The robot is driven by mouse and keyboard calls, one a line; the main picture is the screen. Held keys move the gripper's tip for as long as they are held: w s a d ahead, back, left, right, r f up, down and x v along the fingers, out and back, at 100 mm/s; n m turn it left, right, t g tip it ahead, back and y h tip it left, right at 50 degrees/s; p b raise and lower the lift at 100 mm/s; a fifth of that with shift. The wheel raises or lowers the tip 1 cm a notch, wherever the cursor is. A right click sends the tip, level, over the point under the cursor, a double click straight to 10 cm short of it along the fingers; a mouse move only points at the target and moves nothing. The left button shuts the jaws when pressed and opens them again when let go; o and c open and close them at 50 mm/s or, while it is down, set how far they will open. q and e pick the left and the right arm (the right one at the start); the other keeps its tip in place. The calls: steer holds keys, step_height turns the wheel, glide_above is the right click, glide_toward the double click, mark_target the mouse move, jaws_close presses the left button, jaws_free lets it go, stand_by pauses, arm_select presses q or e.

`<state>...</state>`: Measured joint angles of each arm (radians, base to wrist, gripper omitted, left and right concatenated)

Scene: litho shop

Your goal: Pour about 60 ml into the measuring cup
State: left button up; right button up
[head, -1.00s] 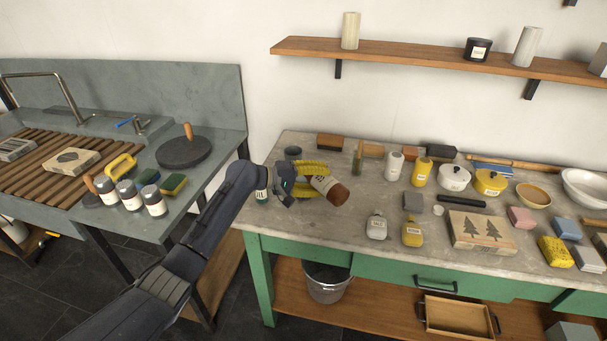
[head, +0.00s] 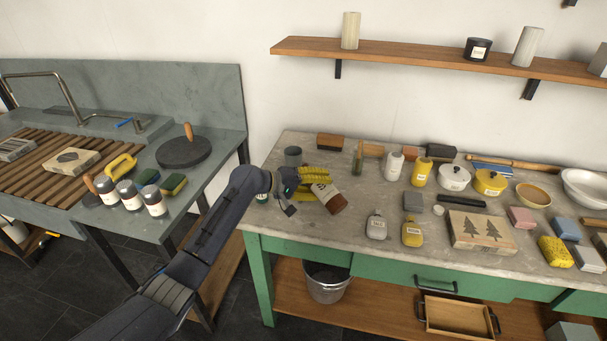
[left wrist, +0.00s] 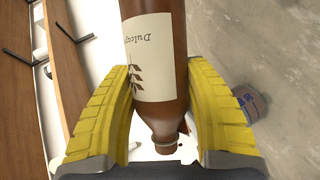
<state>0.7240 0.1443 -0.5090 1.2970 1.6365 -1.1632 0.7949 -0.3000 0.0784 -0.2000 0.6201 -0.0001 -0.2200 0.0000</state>
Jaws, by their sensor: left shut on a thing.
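My left gripper (head: 318,183), with yellow fingers, is shut on a brown bottle (head: 337,206) with a cream label, above the left part of the workbench. The bottle is tilted, its broad brown end towards the lower right in the head view. In the left wrist view the bottle (left wrist: 158,95) lies between both fingers, its narrow neck at the bottom of the picture. A dark grey cup-like container (head: 293,156) stands behind the gripper; I cannot tell whether it is the measuring cup. My right gripper is out of view.
A small labelled jar (head: 262,198) stands beside my left wrist, partly hidden. On the workbench (head: 300,232) are a grey bottle (head: 376,227), a yellow bottle (head: 412,233) and a carved tree block (head: 482,230). The bench's front left is clear.

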arm_select(q)
steer(key=shift+r, duration=0.1)
steer(key=shift+w+r+m+y, duration=0.1)
steer(key=shift+r+m+y, duration=0.4)
steer(key=shift+r, duration=1.1)
steer(key=shift+w+a+f+m+t, duration=0.15)
steer(key=shift+m+t, duration=0.35)
steer(key=shift+m, duration=0.1)
steer(key=shift+w+a+r+m+t+y, duration=0.3)
steer(key=shift+r+m+t+y, duration=0.15)
steer(key=shift+m+y, duration=0.15)
steer(key=shift+f+m+t+y+p, duration=0.3)
steer(key=shift+f+m+p, duration=0.1)
steer(key=shift+f+m, duration=0.1)
steer(key=shift+s+d+r+m+t, duration=0.15)
steer(key=shift+d+m+t, duration=0.1)
steer(key=shift+m, duration=0.15)
steer(key=shift+y, duration=0.3)
steer(key=shift+s+d+f+m+t, duration=0.2)
steer(key=shift+f+m+t, duration=0.2)
steer(key=shift+f+m, duration=0.2)
steer(key=shift+s+d+m+t+y+p, duration=0.1)
steer(key=shift+s+m+t+y+p, duration=0.1)
steer(key=shift+m+t+y, duration=0.3)
steer(key=shift+s+d+m+t+y+p, duration=0.1)
steer(key=shift+m+t+y+p, duration=0.15)
steer(key=shift+m+t, duration=0.35)
